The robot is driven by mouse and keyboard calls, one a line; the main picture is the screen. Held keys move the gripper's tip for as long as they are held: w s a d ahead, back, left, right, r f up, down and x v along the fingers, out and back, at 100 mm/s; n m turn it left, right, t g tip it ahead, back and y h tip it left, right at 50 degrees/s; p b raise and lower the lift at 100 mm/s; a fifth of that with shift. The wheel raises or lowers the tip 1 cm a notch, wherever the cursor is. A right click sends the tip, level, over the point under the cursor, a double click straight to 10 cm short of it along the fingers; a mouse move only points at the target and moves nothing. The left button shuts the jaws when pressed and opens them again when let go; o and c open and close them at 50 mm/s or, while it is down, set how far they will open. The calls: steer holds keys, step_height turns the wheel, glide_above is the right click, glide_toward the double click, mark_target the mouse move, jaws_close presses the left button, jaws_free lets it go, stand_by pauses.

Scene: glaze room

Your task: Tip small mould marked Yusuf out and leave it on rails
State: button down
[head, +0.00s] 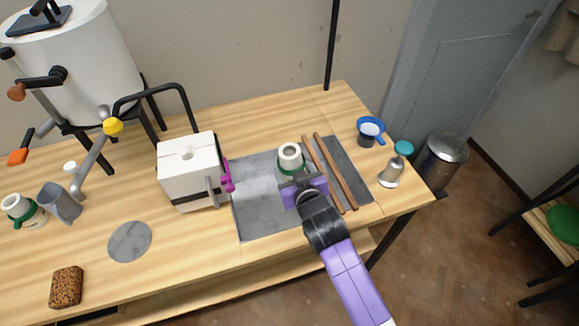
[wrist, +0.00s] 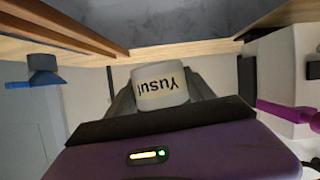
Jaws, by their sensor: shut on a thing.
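The small mould (head: 290,156) is white with a dark green band and stands above the grey slab in the head view. In the wrist view the mould (wrist: 160,86) shows its label "Yusuf" upside down in the picture. My gripper (head: 294,178) is shut on it; the fingers flank the mould in the wrist view (wrist: 160,95). The two wooden rails (head: 330,172) lie side by side just right of the mould, on the slab's right part; they also show in the wrist view (wrist: 75,25). I cannot tell whether the mould touches the slab.
A large white mould with a magenta clamp (head: 187,170) stands left of the slab (head: 262,215). A blue sieve (head: 370,130) and a sprayer with a teal top (head: 396,165) stand right of the rails. A white tank (head: 75,65), a grey jug (head: 60,203) and another green-banded mould (head: 22,210) are at left.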

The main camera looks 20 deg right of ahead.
steer(key=n+h+b, duration=0.1)
steer(key=d+n+h+b, duration=0.1)
steer(key=n, duration=0.1)
steer(key=shift+w+d, duration=0.1)
steer(key=shift+d, duration=0.2)
steer(key=n+b, duration=0.1)
steer(key=d+n+t+h+b, duration=0.1)
steer(key=n, duration=0.1)
steer(key=shift+d+r+h, duration=0.15)
steer(key=shift+d+h, duration=0.05)
steer(key=shift+h, duration=0.1)
steer(key=d+r+n+t+y+b, duration=0.1)
steer(key=d+n+t+y+b, duration=0.3)
steer(key=n+b, duration=1.9)
steer(key=shift+d+r+n+t, duration=0.15)
steer(key=shift+d+n+t, duration=1.85)
steer(key=shift+d+n, duration=0.95)
steer(key=shift+a, duration=0.15)
steer(key=shift+b, duration=0.35)
